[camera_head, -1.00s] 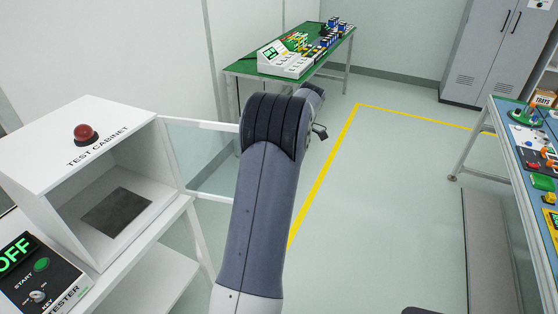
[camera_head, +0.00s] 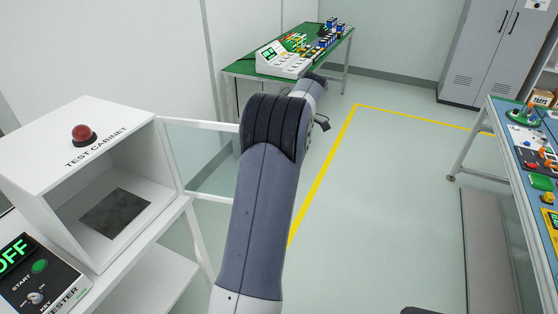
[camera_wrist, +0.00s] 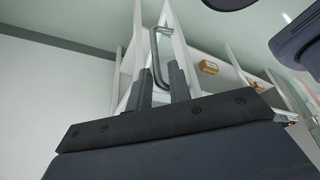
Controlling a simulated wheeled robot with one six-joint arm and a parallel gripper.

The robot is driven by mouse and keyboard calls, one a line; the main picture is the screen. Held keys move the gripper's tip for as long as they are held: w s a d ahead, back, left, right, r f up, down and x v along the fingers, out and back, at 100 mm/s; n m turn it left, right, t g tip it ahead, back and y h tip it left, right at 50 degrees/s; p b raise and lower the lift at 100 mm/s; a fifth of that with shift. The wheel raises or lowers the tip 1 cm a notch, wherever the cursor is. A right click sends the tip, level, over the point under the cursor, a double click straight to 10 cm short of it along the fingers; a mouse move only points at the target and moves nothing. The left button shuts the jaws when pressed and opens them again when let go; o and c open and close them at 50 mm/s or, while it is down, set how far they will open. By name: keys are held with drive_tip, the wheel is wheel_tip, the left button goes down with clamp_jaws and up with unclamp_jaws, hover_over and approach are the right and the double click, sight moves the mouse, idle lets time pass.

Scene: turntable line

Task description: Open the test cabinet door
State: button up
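The white test cabinet (camera_head: 45,160) stands at the left in the head view, its front opening uncovered and a dark plate (camera_head: 115,213) inside. Its clear, white-framed door (camera_head: 205,124) stands swung wide open to the right, with its far edge hidden behind my arm. In the wrist view, the door's grey bar handle (camera_wrist: 154,48) lies just beyond my gripper (camera_wrist: 162,82). The fingers are apart, with the handle's lower end showing in line with the gap between them. I cannot tell whether they touch it.
A tester (camera_head: 40,275) showing OFF sits in front of the cabinet. A green table (camera_head: 240,68) with devices stands at the back, grey lockers (camera_head: 490,55) at the back right, and a blue bench (camera_head: 510,140) at the right. The floor (camera_head: 390,200) between is clear.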

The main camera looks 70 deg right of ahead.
drive_tip(key=v, duration=0.8)
drive_tip(key=shift+a, duration=0.1)
idle(0.3)
